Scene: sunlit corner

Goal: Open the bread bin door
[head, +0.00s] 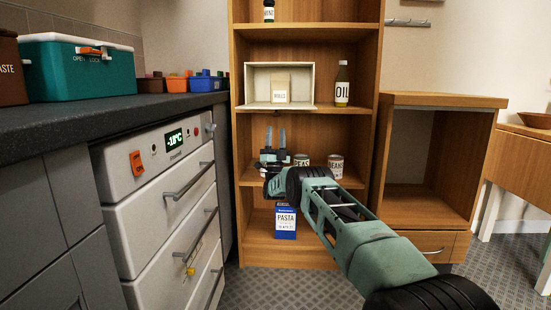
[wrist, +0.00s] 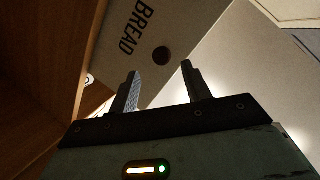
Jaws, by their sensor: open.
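The cream bread bin (head: 249,82) stands on a middle shelf of the wooden shelf unit. Its front is open, and a bag labelled ROLLS (head: 280,88) shows inside. Its door lies folded down, about level, seen as a thin edge along the bottom of the bin. In the wrist view the outer face of the door (wrist: 180,25) shows from below, with the word BREAD and a dark round knob (wrist: 162,56). My gripper (head: 275,131) is below the door, fingers pointing up, open and empty. In the wrist view its fingertips (wrist: 160,68) are apart, with the knob beyond the gap between them.
An OIL bottle (head: 342,83) stands right of the bin. PEAS (head: 301,160) and BEANS (head: 336,166) cans stand on the shelf below, close to my gripper. A blue PASTA box (head: 285,222) is lower down. A freezer (head: 165,190) with drawers stands at left.

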